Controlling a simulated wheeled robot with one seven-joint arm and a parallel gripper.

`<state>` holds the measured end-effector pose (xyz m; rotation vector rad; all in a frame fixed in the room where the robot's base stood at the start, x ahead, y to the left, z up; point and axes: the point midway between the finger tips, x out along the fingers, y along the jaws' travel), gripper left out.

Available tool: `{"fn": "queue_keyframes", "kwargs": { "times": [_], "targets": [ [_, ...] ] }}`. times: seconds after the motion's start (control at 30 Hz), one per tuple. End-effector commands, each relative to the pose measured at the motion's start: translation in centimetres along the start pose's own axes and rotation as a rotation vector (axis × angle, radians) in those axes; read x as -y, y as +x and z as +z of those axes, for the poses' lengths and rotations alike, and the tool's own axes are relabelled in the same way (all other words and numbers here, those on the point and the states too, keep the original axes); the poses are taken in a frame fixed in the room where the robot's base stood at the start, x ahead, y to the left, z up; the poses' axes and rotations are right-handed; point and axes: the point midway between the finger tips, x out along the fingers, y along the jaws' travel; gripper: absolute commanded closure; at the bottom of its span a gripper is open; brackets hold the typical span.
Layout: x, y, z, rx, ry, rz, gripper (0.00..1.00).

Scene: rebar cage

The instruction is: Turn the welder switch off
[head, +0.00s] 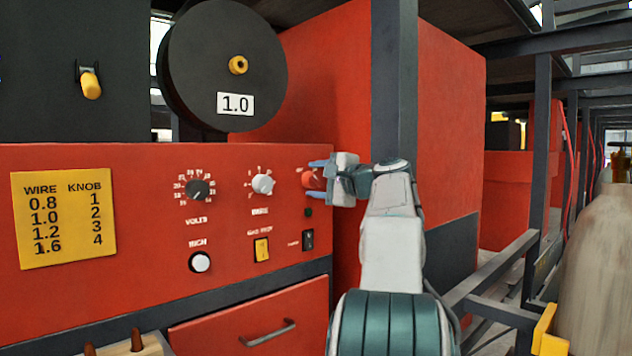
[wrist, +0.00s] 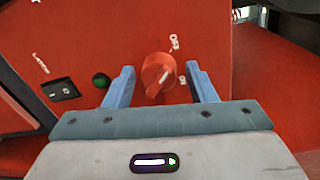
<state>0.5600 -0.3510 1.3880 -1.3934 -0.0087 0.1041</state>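In the head view the knob (head: 310,180) is partly covered by my gripper (head: 318,173). In the wrist view my gripper (wrist: 163,88) is open, with one blue finger on each side of the knob. Gaps show between the fingers and the knob.
A black rocker switch (wrist: 62,89) and a green lamp (wrist: 101,80) sit left of the knob in the wrist view. The panel also has a black volts dial (head: 198,190), a white wire dial (head: 263,184), a yellow rocker (head: 261,249) and a yellow chart (head: 65,218). A grey post (head: 394,80) stands behind my arm.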

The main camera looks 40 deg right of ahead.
Motion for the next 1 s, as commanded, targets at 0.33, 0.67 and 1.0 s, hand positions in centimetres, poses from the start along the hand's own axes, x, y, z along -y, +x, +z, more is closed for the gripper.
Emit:
{"fn": "queue_keyframes", "kwargs": {
  "times": [0.33,0.67,1.0],
  "targets": [
    [-0.1,-0.3,-0.1,-0.003,0.002,0.001,0.43],
    [-0.2,-6.0,-0.2,-0.006,0.000,-0.001,0.43],
    [-0.1,-12.5,-0.1,-0.004,0.002,0.000,0.43]
  ]
}}
